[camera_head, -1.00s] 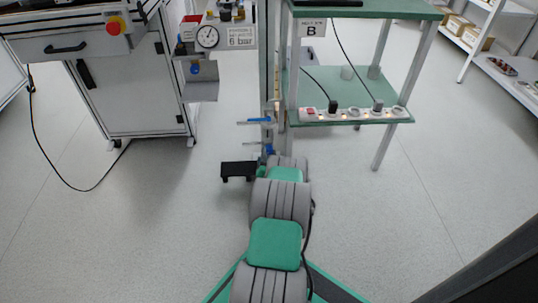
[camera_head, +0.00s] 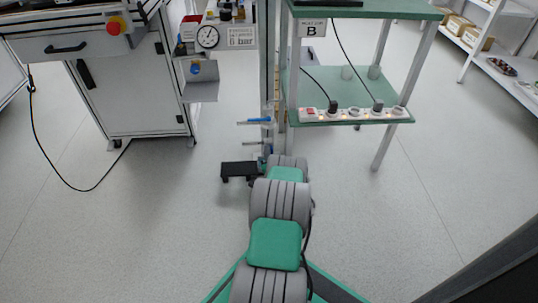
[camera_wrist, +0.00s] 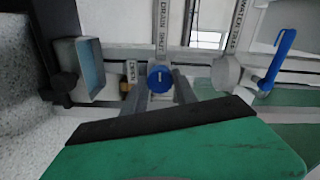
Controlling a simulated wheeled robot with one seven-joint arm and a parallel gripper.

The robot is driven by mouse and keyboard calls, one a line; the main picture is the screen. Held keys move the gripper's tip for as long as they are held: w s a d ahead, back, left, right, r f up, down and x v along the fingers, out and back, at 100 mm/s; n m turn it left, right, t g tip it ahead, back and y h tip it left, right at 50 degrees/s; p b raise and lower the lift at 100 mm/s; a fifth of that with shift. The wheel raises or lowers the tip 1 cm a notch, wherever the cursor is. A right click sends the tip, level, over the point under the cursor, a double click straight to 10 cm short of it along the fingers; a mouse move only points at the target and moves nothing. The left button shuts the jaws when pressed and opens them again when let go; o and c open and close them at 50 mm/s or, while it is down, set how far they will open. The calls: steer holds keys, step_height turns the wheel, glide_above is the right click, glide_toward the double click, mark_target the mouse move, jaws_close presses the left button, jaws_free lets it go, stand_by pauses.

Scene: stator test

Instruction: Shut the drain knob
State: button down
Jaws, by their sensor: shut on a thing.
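The drain knob (camera_wrist: 160,78) is a small round blue knob with a short pale mark that looks close to upright. A strip above it reads "DRAIN" and "SHUT", and a small "OPEN" label sits to its left. My gripper (camera_wrist: 160,86) has one dark grey finger on each side of the knob and is shut on it. The finger contact is small and partly shaded. In the head view my gripper (camera_head: 267,152) is at the post at the end of my arm; the knob is too small to make out clearly there.
Right of the knob is a valve with a blue lever (camera_wrist: 278,58); a grey box with a blue face (camera_wrist: 88,65) is left. A green-shelved stand (camera_head: 345,118) with a power strip stands right of the post, a white cabinet (camera_head: 133,95) left.

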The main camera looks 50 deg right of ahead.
steer(key=shift+m, duration=0.5)
steer(key=c, duration=1)
jaws_free()
steer(key=shift+o, duration=0.2)
steer(key=p+v, duration=0.3)
steer(key=v, duration=0.4)
steer(key=shift+s+a, duration=0.25)
steer(key=shift+a, duration=0.05)
